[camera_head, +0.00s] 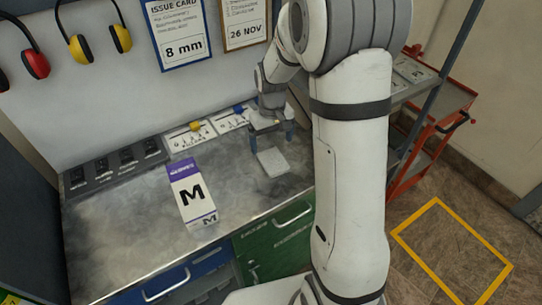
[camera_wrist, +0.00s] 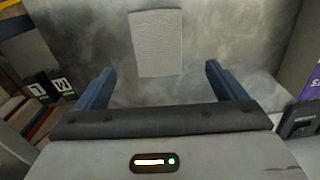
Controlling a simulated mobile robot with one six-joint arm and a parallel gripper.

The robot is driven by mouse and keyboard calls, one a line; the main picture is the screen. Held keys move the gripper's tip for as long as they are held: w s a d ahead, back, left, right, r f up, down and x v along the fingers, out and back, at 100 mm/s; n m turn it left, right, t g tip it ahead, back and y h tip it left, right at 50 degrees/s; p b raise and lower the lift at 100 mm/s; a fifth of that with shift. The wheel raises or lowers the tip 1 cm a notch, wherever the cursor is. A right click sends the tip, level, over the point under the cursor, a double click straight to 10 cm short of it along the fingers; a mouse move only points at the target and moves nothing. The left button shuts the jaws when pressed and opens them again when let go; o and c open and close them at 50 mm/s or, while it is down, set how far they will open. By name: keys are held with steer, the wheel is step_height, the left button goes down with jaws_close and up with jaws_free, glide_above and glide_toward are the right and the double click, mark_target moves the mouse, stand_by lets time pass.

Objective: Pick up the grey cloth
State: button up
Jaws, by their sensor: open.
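The grey cloth (camera_head: 273,162) is a small, pale, flat rectangle lying on the metal worktop (camera_head: 130,245). In the head view it lies towards the right end of the worktop. The cloth is fully visible and appears apart from the fingers.
A white and purple glove box (camera_head: 191,192) marked M stands left of the cloth. A red trolley (camera_head: 437,115) stands to the right. The worktop around the cloth is clear.

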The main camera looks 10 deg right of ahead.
mark_target(273, 160)
steer(key=f+p, duration=0.1)
steer(key=f, duration=0.6)
steer(key=shift+s+d+f+p, duration=0.15)
steer(key=shift+d+f+p, duration=0.05)
steer(key=shift+p, duration=0.2)
steer(key=shift+c, duration=0.3)
steer(key=c, duration=1)
step_height(273, 160, up, 10)
steer(key=b, duration=0.1)
steer(key=shift+b, duration=0.4)
